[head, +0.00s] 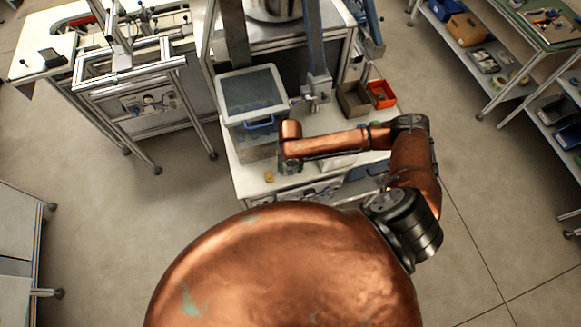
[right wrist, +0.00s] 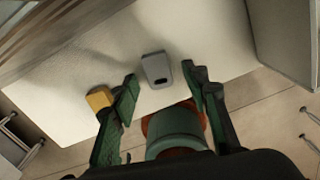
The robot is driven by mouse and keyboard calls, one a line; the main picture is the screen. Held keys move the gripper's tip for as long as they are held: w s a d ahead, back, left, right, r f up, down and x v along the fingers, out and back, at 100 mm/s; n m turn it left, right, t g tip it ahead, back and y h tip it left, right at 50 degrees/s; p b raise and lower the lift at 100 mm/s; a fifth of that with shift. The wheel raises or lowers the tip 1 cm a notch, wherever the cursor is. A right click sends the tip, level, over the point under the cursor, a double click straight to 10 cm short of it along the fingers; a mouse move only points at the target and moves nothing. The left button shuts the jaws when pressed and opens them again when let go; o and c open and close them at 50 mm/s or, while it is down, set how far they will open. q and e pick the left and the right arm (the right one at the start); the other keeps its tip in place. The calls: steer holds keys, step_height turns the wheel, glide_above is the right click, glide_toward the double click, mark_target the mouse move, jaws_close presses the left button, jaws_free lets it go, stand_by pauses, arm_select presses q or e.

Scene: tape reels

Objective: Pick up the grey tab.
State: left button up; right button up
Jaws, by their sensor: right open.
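The grey tab (right wrist: 155,66) is a small rounded grey piece with a dark slot, lying on the pale worktop in the right wrist view. My right gripper (right wrist: 161,76) is open, with one green finger on each side of the tab's near end in that view. I see no contact between fingers and tab. In the head view my right gripper (head: 289,167) points down over the front of the worktop, and I cannot make out the tab there. My left gripper is not in view.
A small yellow block (right wrist: 99,98) lies beside the left finger; it also shows in the head view (head: 269,175). A clear lidded bin (head: 254,100) with a blue handle stands behind. An orange-red bin (head: 381,94) and a dark bin (head: 353,99) stand right on the worktop (head: 247,182).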

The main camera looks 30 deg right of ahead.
steer(key=shift+f, duration=0.1)
steer(key=shift+c, duration=0.4)
steer(key=c, duration=0.7)
steer(key=shift+c, duration=0.2)
steer(key=shift+r, duration=0.2)
